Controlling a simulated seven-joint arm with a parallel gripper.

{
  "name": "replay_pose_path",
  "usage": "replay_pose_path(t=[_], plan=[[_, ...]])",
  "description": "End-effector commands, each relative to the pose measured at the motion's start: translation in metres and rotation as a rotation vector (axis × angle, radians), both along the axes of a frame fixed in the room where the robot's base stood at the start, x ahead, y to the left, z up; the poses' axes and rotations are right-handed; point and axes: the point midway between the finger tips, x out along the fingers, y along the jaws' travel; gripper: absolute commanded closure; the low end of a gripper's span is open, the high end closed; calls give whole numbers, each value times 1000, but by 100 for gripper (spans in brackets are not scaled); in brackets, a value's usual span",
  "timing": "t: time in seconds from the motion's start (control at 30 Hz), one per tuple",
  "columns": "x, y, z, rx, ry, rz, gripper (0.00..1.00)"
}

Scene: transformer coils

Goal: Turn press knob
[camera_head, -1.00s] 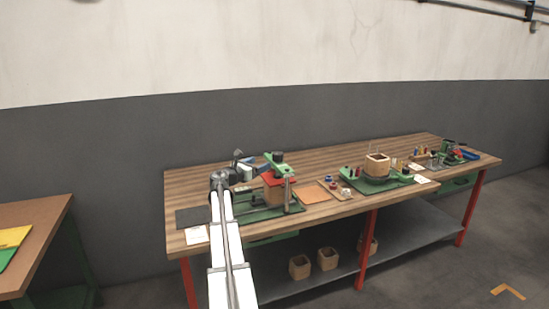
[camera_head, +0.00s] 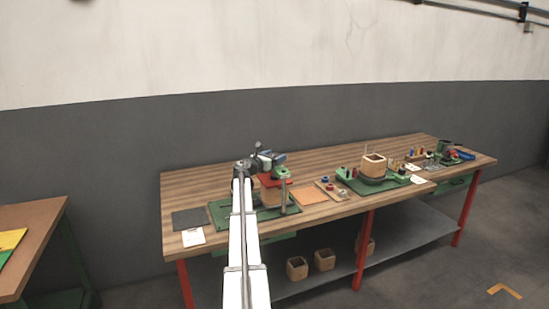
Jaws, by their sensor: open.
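The press (camera_head: 284,172) stands on a green base plate (camera_head: 222,216) at the left part of the bench. It has a green top arm, a red plate (camera_head: 268,181) and a wooden block (camera_head: 270,194) beneath the plate. A metal post is at its right. My gripper (camera_head: 264,152) is open at the top of the press, about where its dark knob is. My wrist and the gripper hide most of the knob, so I cannot tell whether the fingers are around it or touching it. My white arm covers part of the base plate's front.
A dark mat (camera_head: 190,219) and a white card (camera_head: 193,238) lie left of the press. An orange sheet (camera_head: 309,195) lies to its right. Wooden boxes stand on the lower shelf (camera_head: 410,239).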

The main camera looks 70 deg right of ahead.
Motion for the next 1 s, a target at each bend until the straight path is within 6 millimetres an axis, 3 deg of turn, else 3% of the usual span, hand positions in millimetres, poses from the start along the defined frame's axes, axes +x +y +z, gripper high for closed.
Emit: replay_pose_path(t=[0.3, 0.83, 1.0], plan=[[-1, -1, 0, 0, 0, 0, 20], [0, -1, 0, 0, 0, 0, 71], [-2, -1, 0, 0, 0, 21, 71]])
